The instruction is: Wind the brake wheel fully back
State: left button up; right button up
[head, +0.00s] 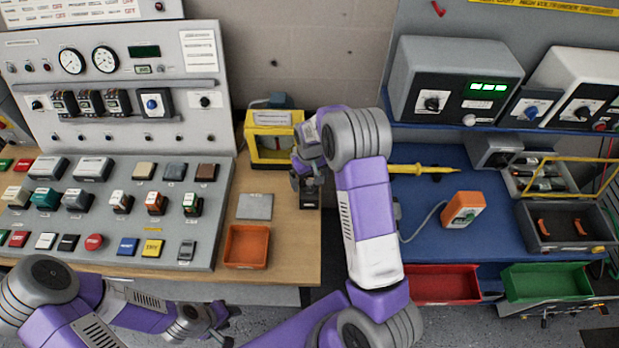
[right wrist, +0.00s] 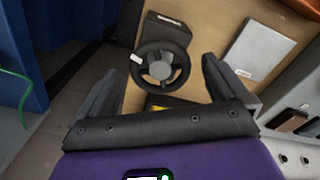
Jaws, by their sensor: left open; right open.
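The brake wheel (right wrist: 161,66) is a small black handwheel with a grey hub and a white mark at its upper left rim. It shows in the right wrist view, in front of a dark box-shaped base (right wrist: 168,28). My right gripper (right wrist: 170,85) is open, its two fingers on either side of the wheel with gaps between. In the head view my right gripper (head: 308,180) is over the dark base (head: 310,200) at the desk's right edge and hides most of the wheel. My left gripper (head: 222,325) is open, low in front of the left desk, away from the wheel.
A yellow-framed box (head: 273,120) stands just behind the wheel. A grey plate (head: 255,207) and an orange tray (head: 246,247) lie to its left, beside the button console (head: 120,255). A gap separates this desk from the blue bench (head: 440,215).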

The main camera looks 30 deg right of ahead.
jog(key=shift+c, duration=0.2)
jog(key=c, duration=1)
jog(key=shift+n, duration=0.3)
jog(key=n+b, duration=0.1)
jog(key=n, duration=0.7)
jog(key=shift+b, duration=0.3)
jog(key=n, duration=0.4)
jog(key=shift+n, duration=0.3)
jog(key=n+p, duration=0.1)
jog(key=n, duration=0.3)
jog(key=shift+n, duration=0.3)
